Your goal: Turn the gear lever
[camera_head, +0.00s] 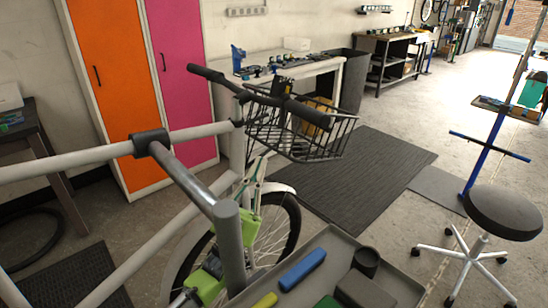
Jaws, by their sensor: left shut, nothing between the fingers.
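The bike's black handlebar (247,92) runs across the middle in the camera_head view, with one grip (205,73) at its left end and a thicker grip (308,113) at its right end. The gear lever is too small and dark to tell apart on the bar. My left gripper (258,170) seems to be at the end of the lime-green parts, low by the white fork and front wheel (290,228). It is shut and empty, below and apart from the handlebar. A grey post hides part of my arm. My right gripper is out of view.
A wire basket (330,140) sits beyond the handlebar. A grey clamp arm (185,178) reaches the frame tube. A grey tool tray (398,278) stands at the lower right, with a blue tool (302,269) in it. A round stool (503,212) is at the right.

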